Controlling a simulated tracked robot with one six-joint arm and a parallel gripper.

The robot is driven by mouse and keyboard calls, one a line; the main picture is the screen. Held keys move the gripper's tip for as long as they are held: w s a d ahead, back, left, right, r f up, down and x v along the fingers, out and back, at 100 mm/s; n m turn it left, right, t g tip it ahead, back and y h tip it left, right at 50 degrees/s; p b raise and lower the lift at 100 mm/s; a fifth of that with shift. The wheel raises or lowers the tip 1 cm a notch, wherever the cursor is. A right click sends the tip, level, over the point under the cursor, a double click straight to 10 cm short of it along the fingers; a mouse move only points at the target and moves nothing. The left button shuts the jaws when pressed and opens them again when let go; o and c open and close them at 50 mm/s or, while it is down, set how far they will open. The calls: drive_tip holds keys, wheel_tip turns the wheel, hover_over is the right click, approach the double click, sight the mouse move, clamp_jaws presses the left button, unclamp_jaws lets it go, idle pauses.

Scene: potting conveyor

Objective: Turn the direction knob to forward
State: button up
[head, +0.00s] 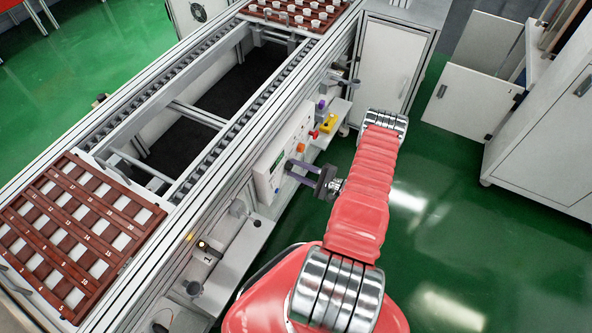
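The control panel (268,172) is a pale upright box on the near side of the conveyor frame. My gripper (287,170) is at the panel, its two dark grey fingers pointing left at the panel face. The fingers stand apart with a gap between them. I see nothing held in the gap, and I cannot tell whether the tips touch the panel. The direction knob cannot be made out; small dark controls and a red button (313,134) show on the panel, and my fingers cover part of its face.
A yellow box (329,123) sits on the shelf beyond the panel. A brown slatted tray (72,232) lies on the conveyor at the left, and another tray with white cups (296,14) at the far end. Cabinets (545,120) stand at right. Green floor is clear right of my arm.

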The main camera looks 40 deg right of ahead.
drive_tip(key=c, duration=0.6)
drive_tip(key=shift+a, duration=0.25)
drive_tip(key=shift+d, duration=0.1)
